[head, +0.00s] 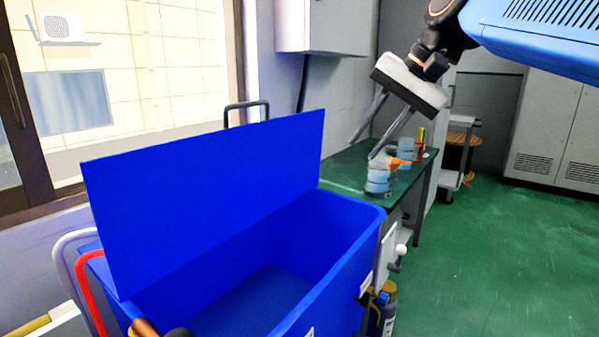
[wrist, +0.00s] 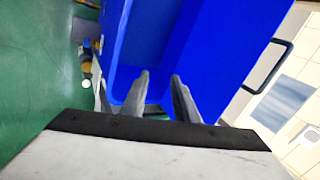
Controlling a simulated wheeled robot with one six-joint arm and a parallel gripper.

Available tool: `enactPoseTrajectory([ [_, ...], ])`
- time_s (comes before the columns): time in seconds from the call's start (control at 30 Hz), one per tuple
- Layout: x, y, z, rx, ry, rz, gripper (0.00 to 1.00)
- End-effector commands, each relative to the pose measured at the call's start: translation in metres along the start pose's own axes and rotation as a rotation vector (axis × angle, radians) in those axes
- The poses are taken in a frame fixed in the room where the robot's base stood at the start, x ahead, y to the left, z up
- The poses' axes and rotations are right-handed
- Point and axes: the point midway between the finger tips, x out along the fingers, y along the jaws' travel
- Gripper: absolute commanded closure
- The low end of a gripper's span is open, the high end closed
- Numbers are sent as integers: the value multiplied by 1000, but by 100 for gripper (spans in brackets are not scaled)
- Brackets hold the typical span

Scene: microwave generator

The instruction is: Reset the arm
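My gripper (head: 370,137) hangs from the arm at the upper right of the head view, tilted down and to the left. Its two grey fingers are spread apart with nothing between them. In the wrist view my gripper (wrist: 158,80) points toward the inside of a blue bin, fingers apart and empty. The blue bin (head: 350,245) stands in the middle of the head view with its lid (head: 205,195) raised. It also shows in the wrist view (wrist: 150,40). In the head view the gripper appears above and beyond the bin's right end, apart from it.
A green-topped table (head: 345,172) stands behind the bin, with blue-and-clear containers (head: 377,180) on it. A wall box (head: 325,25) hangs above. A grey cabinet (head: 550,130) stands at the right. The green floor (head: 480,260) is clear at right.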

Motion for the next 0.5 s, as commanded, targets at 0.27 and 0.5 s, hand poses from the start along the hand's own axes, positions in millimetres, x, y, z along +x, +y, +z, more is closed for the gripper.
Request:
enactPoseTrajectory([
  [0.27,49,129,41,-144,111,139,72],
  [0.5,100,242,85,-305,172,275,72],
])
